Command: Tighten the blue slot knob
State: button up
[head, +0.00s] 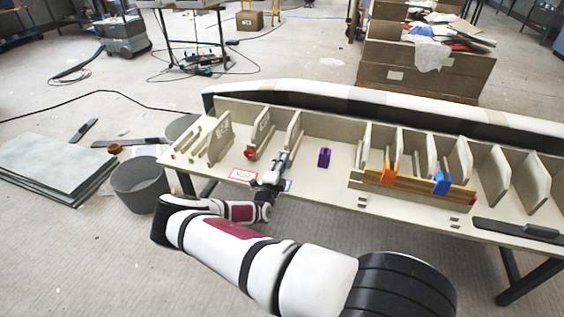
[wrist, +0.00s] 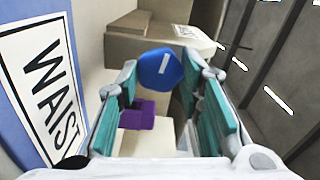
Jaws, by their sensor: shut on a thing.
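The blue slot knob (wrist: 160,70) is a round blue head with a short white slot mark, seen in the wrist view between the fingertips. My gripper (wrist: 166,78) has teal pads on both sides of the knob and is shut on it. In the head view my gripper (head: 277,168) is over the left part of the long pale bench, and I cannot make out the knob there. The slot mark is tilted in the wrist view.
A blue-edged sign reading WAIST (wrist: 42,75) stands close on the left. A purple block (wrist: 137,115) shows below the knob. The pale bench (head: 318,184) carries upright dividers, a purple piece (head: 324,157), an orange clamp (head: 389,174) and a blue clamp (head: 441,183). A grey bucket (head: 139,186) stands left.

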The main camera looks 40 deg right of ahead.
jog(key=m+p, duration=0.1)
jog(key=m, duration=0.2)
jog(key=shift+m, duration=0.4)
jog(key=m+p, duration=0.2)
jog(key=m, duration=0.2)
jog(key=shift+f+m, duration=0.1)
jog(key=shift+m, duration=0.2)
jog(key=m+p, duration=0.2)
jog(key=m, duration=0.2)
jog(key=m+p, duration=0.1)
jog(key=m, duration=0.3)
jog(key=m+p, duration=0.2)
jog(key=m, duration=0.2)
jog(key=shift+w+a+m, duration=0.1)
jog(key=shift+m, duration=0.2)
jog(key=m+p, duration=0.1)
jog(key=m, duration=0.2)
jog(key=shift+m, duration=0.4)
jog(key=m+p, duration=0.1)
jog(key=m, duration=0.2)
jog(key=shift+w+m+p, duration=0.1)
jog(key=shift+m+p, duration=0.35)
jog(key=shift+m, duration=1.55)
